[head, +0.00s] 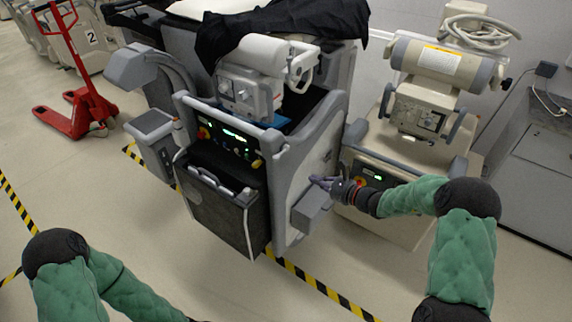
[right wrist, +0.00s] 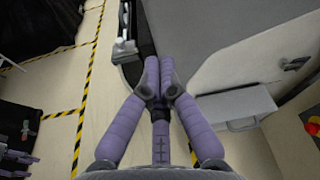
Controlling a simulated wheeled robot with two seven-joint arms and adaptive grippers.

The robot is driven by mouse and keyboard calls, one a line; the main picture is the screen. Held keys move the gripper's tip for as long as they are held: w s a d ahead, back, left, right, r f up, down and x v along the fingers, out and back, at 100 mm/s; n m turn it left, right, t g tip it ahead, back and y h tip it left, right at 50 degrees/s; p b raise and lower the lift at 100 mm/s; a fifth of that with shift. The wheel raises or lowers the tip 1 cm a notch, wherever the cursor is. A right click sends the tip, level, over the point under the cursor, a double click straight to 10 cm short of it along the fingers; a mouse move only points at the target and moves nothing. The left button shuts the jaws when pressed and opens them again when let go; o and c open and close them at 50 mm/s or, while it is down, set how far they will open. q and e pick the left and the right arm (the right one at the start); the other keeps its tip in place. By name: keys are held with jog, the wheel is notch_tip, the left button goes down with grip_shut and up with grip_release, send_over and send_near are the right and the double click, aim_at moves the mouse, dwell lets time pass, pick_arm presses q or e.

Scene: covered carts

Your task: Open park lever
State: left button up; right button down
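My right gripper (head: 322,182) is at the right side panel of the covered cart (head: 305,165), just above a grey box (head: 310,208) on that panel. In the right wrist view its purple fingers (right wrist: 160,75) are drawn together at the tips, with nothing visible held. The grey box (right wrist: 235,105) is to the right of the fingers there. A small dark and yellow fitting (right wrist: 294,63) shows on the panel further right. I cannot tell which part is the park lever.
A second machine (head: 418,110) stands close at the right, leaving a narrow gap. A black cloth (head: 280,25) drapes over the cart top. A red pallet jack (head: 80,85) stands at the far left. Open floor with striped tape (head: 320,287) lies in front.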

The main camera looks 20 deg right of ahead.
aim_at(282, 153)
jog(key=shift+a, duration=0.1)
jog(key=w+a+r+b, duration=0.1)
jog(key=w+a+b, duration=0.2)
jog(key=w+a, duration=0.4)
jog(key=shift+w+a+b, duration=0.2)
jog(key=shift+w+b, duration=0.1)
jog(key=shift+w, duration=0.65)
